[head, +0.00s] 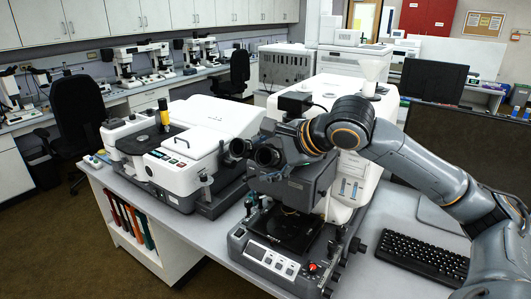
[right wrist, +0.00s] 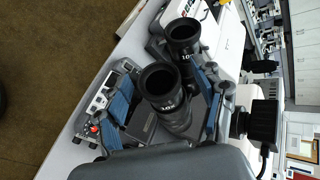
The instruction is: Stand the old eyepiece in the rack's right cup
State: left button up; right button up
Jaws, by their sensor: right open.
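Two black eyepieces stick out of the microscope head. The left one (head: 240,147) and the right one (head: 266,155) show in the head view. In the right wrist view the nearer eyepiece (right wrist: 165,88) and the farther one (right wrist: 183,36), marked "10", point up at the camera. I cannot tell which is the old one. My right gripper (head: 285,135) is at the microscope head, just beside the eyepieces. Its blue-grey fingers are spread, with the nearer eyepiece between them and nothing visibly gripped. I cannot make out the rack with certainty. My left gripper is not in view.
The microscope's stage and control base (head: 275,262) lie below the eyepieces. A white instrument (head: 205,140) with a yellow cylinder (head: 164,112) stands to the left. A keyboard (head: 422,258) lies to the right. A black box (head: 294,103) is close behind my gripper.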

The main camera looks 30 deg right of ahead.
jog(key=shift+w+f, duration=0.15)
jog(key=shift+c, duration=0.4)
jog(key=c, duration=1.1)
jog(key=o, duration=0.5)
jog(key=c, duration=0.3)
jog(key=shift+s+a+r+p, duration=0.2)
jog(key=shift+a+r+p, duration=0.1)
jog(key=shift+a+p, duration=0.15)
jog(key=shift+s+a+r+p, duration=0.25)
jog(key=shift+a+r+p, duration=0.05)
jog(key=shift+a+p, duration=0.25)
jog(key=shift+s+a+r+p, duration=0.2)
jog(key=shift+a+r+p, duration=0.1)
jog(key=shift+a+p, duration=0.3)
jog(key=shift+s+a+r+p, duration=0.25)
jog(key=shift+a+r+p, duration=0.05)
jog(key=shift+a+p, duration=0.25)
